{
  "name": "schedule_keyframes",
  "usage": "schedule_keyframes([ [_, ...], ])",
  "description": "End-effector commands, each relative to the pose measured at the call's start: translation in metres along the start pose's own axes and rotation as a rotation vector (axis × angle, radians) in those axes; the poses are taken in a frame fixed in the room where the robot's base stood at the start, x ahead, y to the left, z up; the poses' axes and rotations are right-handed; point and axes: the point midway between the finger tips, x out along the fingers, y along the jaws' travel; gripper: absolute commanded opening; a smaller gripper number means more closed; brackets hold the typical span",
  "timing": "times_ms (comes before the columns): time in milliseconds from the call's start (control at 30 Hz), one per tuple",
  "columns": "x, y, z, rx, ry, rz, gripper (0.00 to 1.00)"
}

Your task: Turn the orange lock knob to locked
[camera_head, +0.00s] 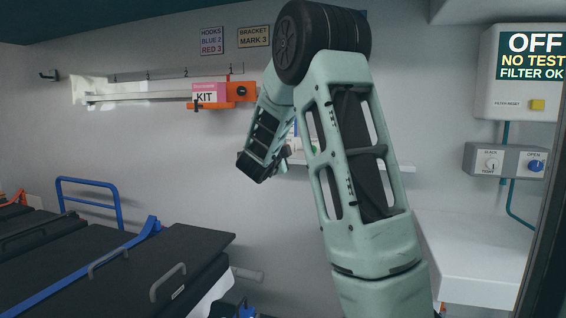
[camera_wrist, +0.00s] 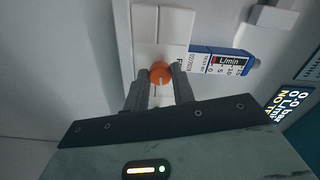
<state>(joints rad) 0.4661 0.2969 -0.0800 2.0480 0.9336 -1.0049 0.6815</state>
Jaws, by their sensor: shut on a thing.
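The orange lock knob (camera_wrist: 160,69) shows in the wrist view, on a white panel. It is round, and a pale mark on its face points toward the bottom of the picture. My gripper (camera_wrist: 161,77) has one finger on each side of the knob and is shut on it. In the head view my gripper (camera_head: 284,158) is at the wall, left of my upper arm. The knob cannot be made out there; my arm covers part of that wall.
In the head view, a white shelf (camera_head: 398,167) runs behind my arm. A pink KIT box (camera_head: 210,92) hangs left, a grey control box (camera_head: 505,161) right. A black-topped stretcher (camera_head: 130,262) fills the lower left.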

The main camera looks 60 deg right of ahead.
Motion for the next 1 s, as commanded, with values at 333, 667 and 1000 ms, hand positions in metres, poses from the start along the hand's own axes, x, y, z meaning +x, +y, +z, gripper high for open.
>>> schedule_keyframes([
  [333,-0.0002,0.0021,0.0000,0.077,0.001,0.004,0.02],
  [667,-0.0001,0.0016,-0.0003,0.080,0.001,0.004,0.02],
  [1000,0.0001,0.0009,-0.0002,0.079,0.001,0.002,0.47],
])
